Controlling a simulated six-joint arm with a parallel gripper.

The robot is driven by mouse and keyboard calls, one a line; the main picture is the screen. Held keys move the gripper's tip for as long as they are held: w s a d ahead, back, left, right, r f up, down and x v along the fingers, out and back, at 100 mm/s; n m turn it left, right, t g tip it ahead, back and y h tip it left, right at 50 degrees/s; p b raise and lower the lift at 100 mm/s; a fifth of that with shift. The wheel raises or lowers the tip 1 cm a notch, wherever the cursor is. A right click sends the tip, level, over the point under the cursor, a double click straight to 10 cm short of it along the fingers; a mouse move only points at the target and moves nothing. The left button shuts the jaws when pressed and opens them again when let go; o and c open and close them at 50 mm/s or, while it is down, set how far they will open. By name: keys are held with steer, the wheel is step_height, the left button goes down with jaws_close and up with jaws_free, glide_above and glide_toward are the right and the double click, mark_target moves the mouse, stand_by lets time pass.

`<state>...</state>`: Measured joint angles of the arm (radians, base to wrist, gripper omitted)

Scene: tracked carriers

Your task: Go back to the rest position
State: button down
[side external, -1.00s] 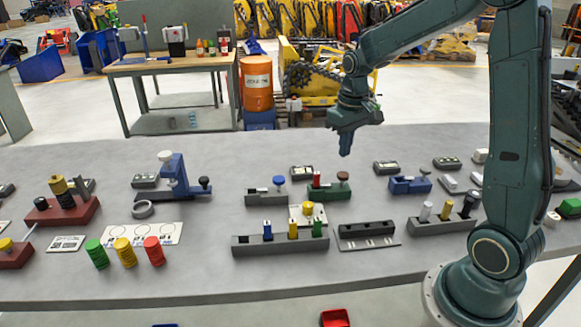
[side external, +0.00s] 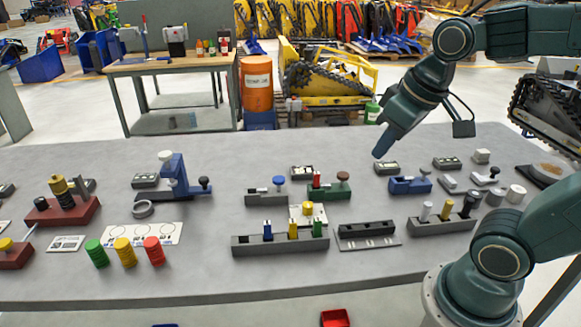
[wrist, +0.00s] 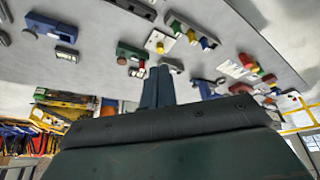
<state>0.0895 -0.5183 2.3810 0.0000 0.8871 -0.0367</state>
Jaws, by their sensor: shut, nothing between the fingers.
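My gripper (side external: 383,150) is raised above the back right part of the grey table (side external: 200,275) in the side external view. Its fingers are together and hold nothing. In the wrist view the closed fingers (wrist: 157,88) point toward the tabletop, apart from the fixtures there. My arm is folded back to the right, with the wrist above the table's far edge.
Below stand a blue fixture (side external: 408,186), a green fixture (side external: 330,192) and a grey rack with coloured pegs (side external: 262,244). Green, yellow and red stacks (side external: 124,252) stand at front left. An orange drum (side external: 256,85) and a workbench (side external: 170,66) are behind. The air around my gripper looks clear.

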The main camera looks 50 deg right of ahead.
steer(key=shift+n+t, duration=0.3)
steer(key=shift+t, duration=0.3)
steer(key=shift+s+a, duration=0.35)
steer(key=shift+s, duration=0.45)
steer(key=shift+s+a, duration=0.3)
steer(key=shift+s, duration=0.55)
steer(key=shift+s+a, duration=0.35)
steer(key=shift+s, duration=0.45)
